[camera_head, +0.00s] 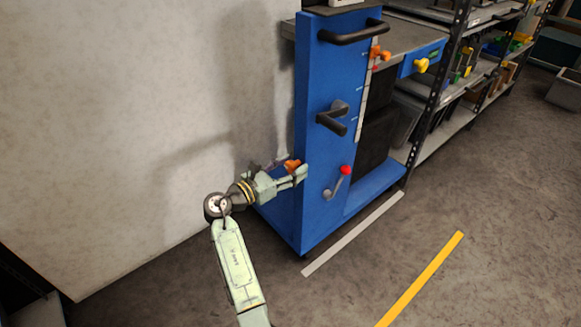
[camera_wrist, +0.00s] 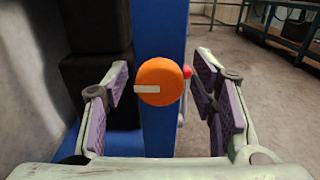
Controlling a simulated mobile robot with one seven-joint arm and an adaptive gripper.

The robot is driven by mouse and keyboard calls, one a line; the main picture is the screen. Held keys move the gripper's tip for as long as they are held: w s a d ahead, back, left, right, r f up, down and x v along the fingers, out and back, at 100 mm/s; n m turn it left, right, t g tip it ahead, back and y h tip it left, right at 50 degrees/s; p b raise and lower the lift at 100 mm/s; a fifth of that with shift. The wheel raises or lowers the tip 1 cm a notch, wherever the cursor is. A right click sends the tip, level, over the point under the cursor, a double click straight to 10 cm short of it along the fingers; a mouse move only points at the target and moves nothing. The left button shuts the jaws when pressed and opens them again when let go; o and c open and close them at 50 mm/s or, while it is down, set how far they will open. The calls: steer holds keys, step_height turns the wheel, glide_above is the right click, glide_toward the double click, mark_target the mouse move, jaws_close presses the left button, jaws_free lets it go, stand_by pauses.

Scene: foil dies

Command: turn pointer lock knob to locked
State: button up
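The round orange knob (camera_wrist: 165,74) with a white pointer bar is centred in the wrist view, on the narrow edge of the blue panel (camera_wrist: 160,137). Its white bar points left, about level. My gripper (camera_wrist: 162,84) is open and empty, with one purple-padded finger on each side of the knob and clear gaps. How far the fingertips are from the knob in depth is hard to tell. In the head view the orange knob (camera_head: 292,165) shows partly behind my gripper (camera_head: 303,174), at the panel's left edge.
The blue panel carries a black bar handle (camera_head: 350,34), a black lever (camera_head: 333,118) and a grey crank with a red ball (camera_head: 345,171). Another orange piece (camera_head: 380,54) sits by the scale strip. Shelves stand to the right; a pale wall stands left.

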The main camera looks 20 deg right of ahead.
steer(key=c, duration=1.1)
steer(key=m, duration=0.4)
steer(key=shift+f+m, duration=0.1)
steer(key=shift+m, duration=0.3)
steer(key=m+b, duration=0.1)
steer(key=m, duration=0.3)
steer(key=shift+m+b, duration=0.3)
steer(key=shift+b, duration=0.1)
steer(key=m+b, duration=0.3)
steer(key=m, duration=0.2)
steer(key=shift+f, duration=0.1)
steer(key=shift+m+b, duration=1.2)
steer(key=shift+m, duration=0.5)
